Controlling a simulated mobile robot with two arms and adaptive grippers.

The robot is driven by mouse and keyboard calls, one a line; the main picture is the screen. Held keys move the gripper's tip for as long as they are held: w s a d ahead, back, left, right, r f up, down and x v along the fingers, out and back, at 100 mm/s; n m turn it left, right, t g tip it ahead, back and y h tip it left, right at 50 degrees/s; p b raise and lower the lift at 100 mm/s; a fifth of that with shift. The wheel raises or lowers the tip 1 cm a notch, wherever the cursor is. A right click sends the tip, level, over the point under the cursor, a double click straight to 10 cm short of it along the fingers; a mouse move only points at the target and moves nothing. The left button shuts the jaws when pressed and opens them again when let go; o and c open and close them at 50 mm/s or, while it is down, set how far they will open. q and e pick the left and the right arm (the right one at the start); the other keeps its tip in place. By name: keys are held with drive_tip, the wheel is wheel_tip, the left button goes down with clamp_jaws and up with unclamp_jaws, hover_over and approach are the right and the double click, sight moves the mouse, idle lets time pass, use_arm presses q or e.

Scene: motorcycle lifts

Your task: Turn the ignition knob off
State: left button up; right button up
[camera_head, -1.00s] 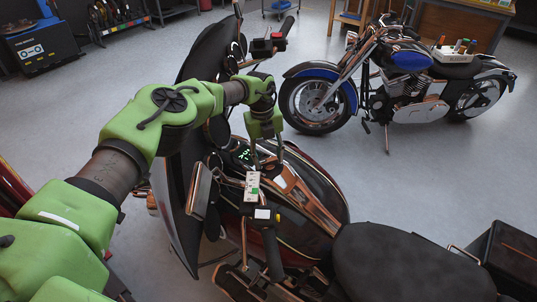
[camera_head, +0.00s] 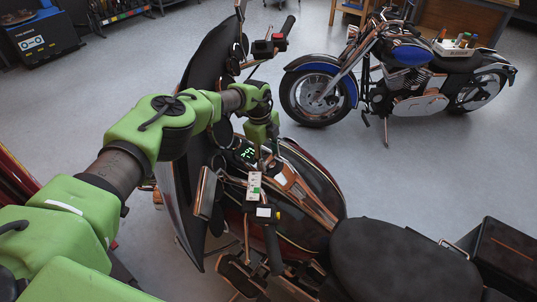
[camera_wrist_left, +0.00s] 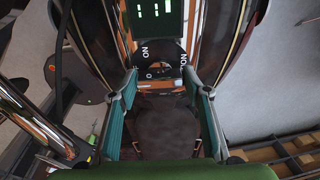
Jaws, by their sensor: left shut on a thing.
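The ignition knob (camera_wrist_left: 160,72) sits on a black dial plate with white "ON" lettering, below a green-lit display (camera_wrist_left: 155,14) on the motorcycle. My left gripper (camera_wrist_left: 160,78) is shut on the knob, with one teal finger on each side of it. In the head view my left gripper (camera_head: 268,158) reaches down to the console just right of the green display (camera_head: 246,154). The knob is hidden by the fingers there. My right gripper is not in view.
The motorcycle's handlebar grip (camera_head: 273,250), a small white and green tag (camera_head: 254,186) and the windshield (camera_head: 205,70) are close to my left arm. The black seat (camera_head: 400,262) is at the lower right. A blue motorcycle (camera_head: 400,85) stands behind, with clear floor between.

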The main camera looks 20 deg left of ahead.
use_arm(q)
drive_tip(key=shift+w+r, duration=0.1)
idle(0.3)
drive_tip(key=o, duration=1.1)
wheel_tip(320, 180, up, 12)
drive_tip(key=s+a, duration=0.1)
drive_tip(key=shift+a, duration=0.25)
